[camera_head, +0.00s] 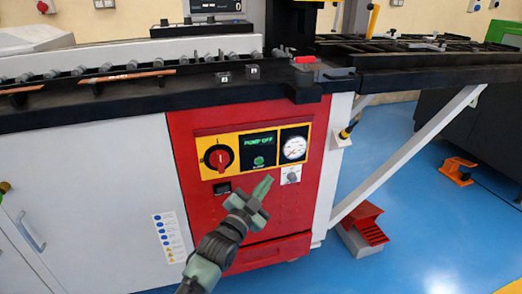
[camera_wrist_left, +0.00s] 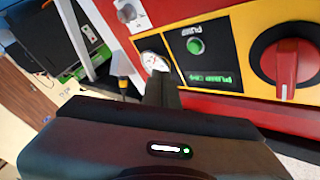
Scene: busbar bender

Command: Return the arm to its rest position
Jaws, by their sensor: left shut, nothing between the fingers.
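My left gripper (camera_head: 264,187) is in front of the red cabinet (camera_head: 240,127) of the busbar bender, just below its yellow control panel (camera_head: 210,172). Its fingers are shut and empty, pointing up and to the right. In the left wrist view, the red switch (camera_wrist_left: 290,65) and the green button (camera_wrist_left: 196,46) show close beyond the shut fingers (camera_wrist_left: 161,90). My right gripper is not in view.
The black worktop edge (camera_head: 130,105) runs above the cabinet, with copper bars (camera_head: 127,76) on it at the left. A white diagonal brace (camera_head: 410,150) and a red foot pedal (camera_head: 364,228) stand to the right. Blue floor (camera_head: 430,230) is open there.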

